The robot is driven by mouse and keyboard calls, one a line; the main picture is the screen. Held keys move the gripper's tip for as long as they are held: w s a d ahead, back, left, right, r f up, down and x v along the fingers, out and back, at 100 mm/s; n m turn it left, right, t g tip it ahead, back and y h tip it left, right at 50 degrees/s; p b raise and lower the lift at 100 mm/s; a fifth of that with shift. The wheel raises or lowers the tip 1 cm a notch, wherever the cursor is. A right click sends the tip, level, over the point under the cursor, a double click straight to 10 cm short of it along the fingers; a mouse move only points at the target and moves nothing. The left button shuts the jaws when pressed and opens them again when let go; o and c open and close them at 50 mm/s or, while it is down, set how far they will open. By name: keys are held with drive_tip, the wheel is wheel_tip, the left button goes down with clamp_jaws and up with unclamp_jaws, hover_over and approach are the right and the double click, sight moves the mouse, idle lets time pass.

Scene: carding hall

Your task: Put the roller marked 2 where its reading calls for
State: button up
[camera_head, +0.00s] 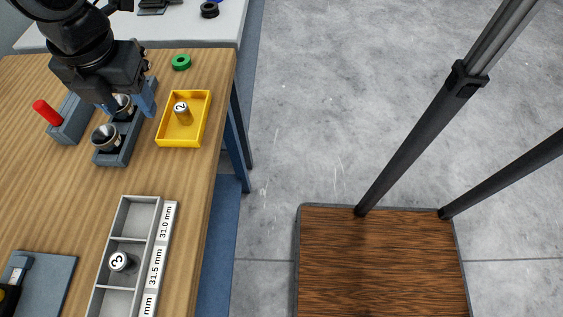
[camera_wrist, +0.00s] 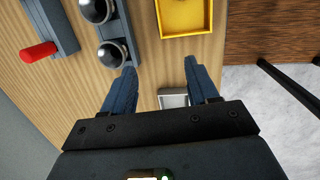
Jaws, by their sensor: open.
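The roller marked 2 (camera_head: 182,112) stands in a yellow tray (camera_head: 161,141) near the table's right edge. The tray's near part shows in the wrist view (camera_wrist: 184,33), but the roller does not. A grey sorting rack (camera_head: 139,198) has compartments labelled 31.0 mm, 31.5 mm and one whose label is cut off. The roller marked 3 (camera_head: 120,261) is in the 31.5 mm compartment; the 31.0 mm one is empty. My gripper (camera_wrist: 160,75) is open and empty above the table, left of the yellow tray in the head view. No reading for roller 2 is visible.
A dark holder with two silver round-topped pieces (camera_head: 106,137) is under my gripper. Left of it is a grey block with a red handle (camera_head: 47,113). A grey mat (camera_head: 48,285) bears a partly cut-off tool.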

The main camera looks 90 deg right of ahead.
drive_tip(key=w+a+r+t+y, duration=0.1)
drive_tip(key=w+a+r+y, duration=0.15)
drive_tip(key=a, duration=0.45)
drive_tip(key=w+a+r+t+y, duration=0.2)
drive_tip(key=a+y, duration=0.1)
drive_tip(key=a, duration=0.4)
drive_tip(key=w+a+r+t+y, duration=0.1)
drive_tip(key=w+a+r+y, duration=0.1)
drive_tip(key=a, duration=0.5)
drive_tip(key=w+a+r+m+t+y, duration=0.2)
drive_tip(key=a+r+m+t+y, duration=0.4)
drive_tip(key=a+r+m+t, duration=0.4)
drive_tip(key=s+d+f+m+t+h, duration=0.2)
drive_tip(key=s+d+f+m+h, duration=0.95)
drive_tip(key=s+f, duration=0.4)
drive_tip(key=s+d+f+n+g, duration=0.1)
drive_tip(key=s+d, duration=0.3)
drive_tip(key=s, duration=0.5)
drive_tip(key=s+d+f+n+g, duration=0.1)
drive_tip(key=s+d, duration=0.4)
drive_tip(key=s, duration=0.5)
wheel_tip(320, 180, down, 3)
drive_tip(key=shift+s+d+r+n+g+h, duration=0.15)
drive_tip(key=shift+n+g+h, duration=0.15)
drive_tip(key=shift+n, duration=0.15)
